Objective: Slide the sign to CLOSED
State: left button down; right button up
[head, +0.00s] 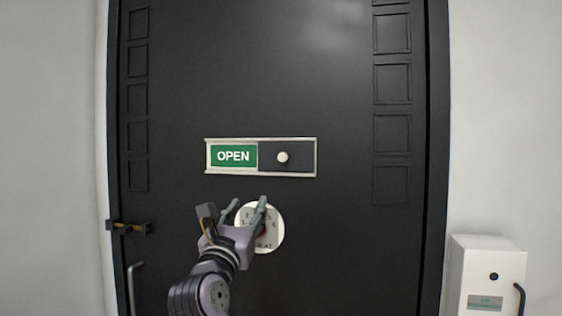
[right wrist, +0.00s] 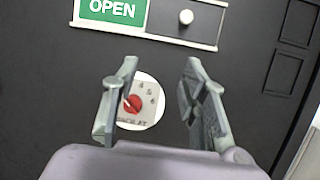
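The sliding sign (head: 260,141) is a silver-framed plate on the dark door. Its green OPEN panel (head: 233,156) shows at the left, and a dark slider with a pale round knob (head: 282,157) covers the right part. My right gripper (head: 245,209) is below the sign, in front of a round white dial plate. In the right wrist view its two fingers (right wrist: 160,95) are spread apart with nothing between them touching. The knob (right wrist: 186,17) shows there beyond and above the fingertips, and the OPEN panel (right wrist: 114,10) is cut off at the top. My left gripper is not in view.
The round white plate (head: 275,238) with a red pointer (right wrist: 132,103) is on the door below the sign. A latch (head: 129,227) and a door handle (head: 133,285) are at the left edge. A white box (head: 478,262) stands at the lower right. The door around the sign is clear.

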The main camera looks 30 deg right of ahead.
jog(key=s+d+r+g+h, duration=0.1)
jog(key=s+r+h, duration=0.1)
jog(key=s+r, duration=0.1)
jog(key=p, duration=0.6)
send_near(282, 158)
jog(key=x, duration=0.8)
jog(key=shift+r, duration=0.2)
jog(key=shift+w+d+r, duration=0.15)
jog(key=shift+w+d, duration=0.2)
jog(key=shift+d, duration=0.1)
jog(key=shift+c, duration=0.5)
grip_shut()
